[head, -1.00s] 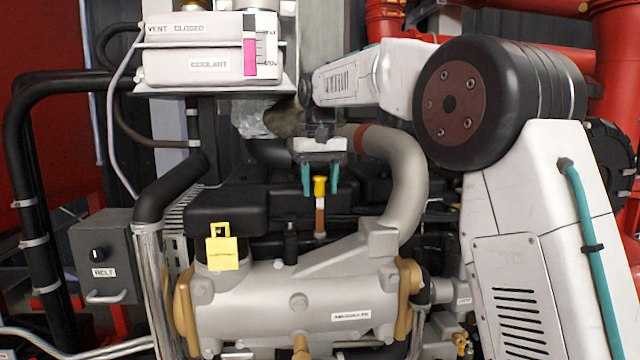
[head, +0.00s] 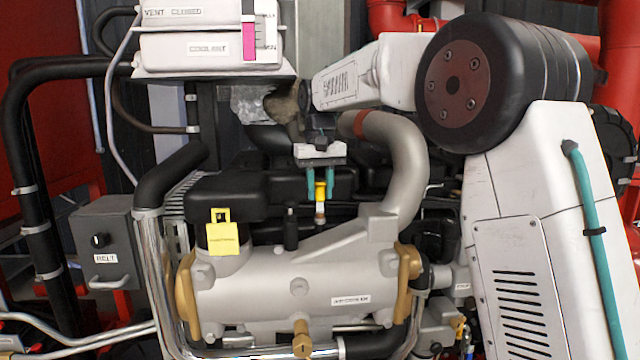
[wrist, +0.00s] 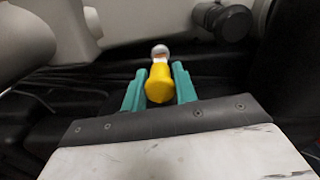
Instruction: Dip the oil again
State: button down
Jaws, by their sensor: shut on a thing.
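The dipstick's yellow handle (head: 320,190) stands upright behind the grey cylindrical body in the head view. I cannot tell how far the dipstick is inserted.
The grey cylindrical body (head: 295,290) is in front of the dipstick. A yellow tag (head: 225,240) hangs to its left, and a thick grey pipe (head: 405,165) curves close on the right. The coolant tank (head: 195,48) is above left; a BELT box (head: 106,245) is far left.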

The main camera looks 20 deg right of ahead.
jog(key=c, duration=1.1)
grip_release()
notch_tip(320, 180, up, 8)
jog(key=shift+f, duration=0.1)
jog(key=shift+c, duration=0.7)
